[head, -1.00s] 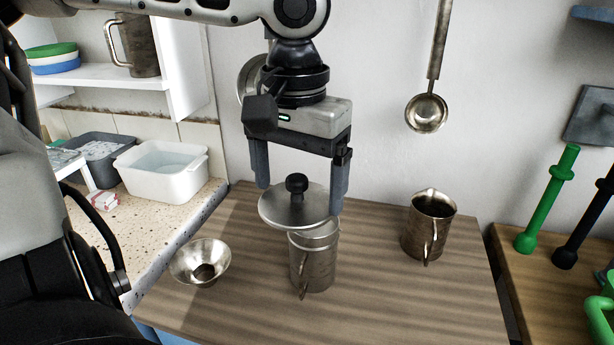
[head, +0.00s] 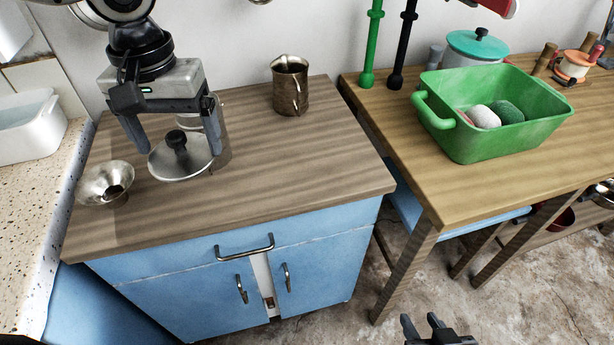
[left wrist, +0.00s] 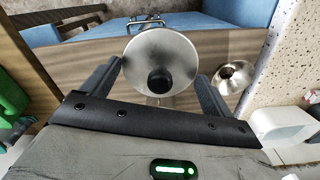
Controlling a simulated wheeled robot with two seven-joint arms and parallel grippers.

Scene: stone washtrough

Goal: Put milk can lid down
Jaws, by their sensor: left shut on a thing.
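The milk can lid (head: 196,164) is a round metal disc with a black knob. The left wrist view shows the lid (left wrist: 141,58) between the fingers, knob towards the camera. The lid is level, low over the brown cabinet top (head: 250,185); I cannot tell whether it touches it. The metal milk can (head: 221,150) stands just behind and right of it, partly hidden by gripper and lid. My right gripper (head: 424,326) is empty at the bottom edge, its fingers apart.
A metal funnel-like bowl (head: 106,182) stands left of the lid. A metal jug (head: 290,86) stands at the back right of the cabinet top. The front and right of this top are clear. A green tub (head: 490,135) stands on the wooden table at right.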

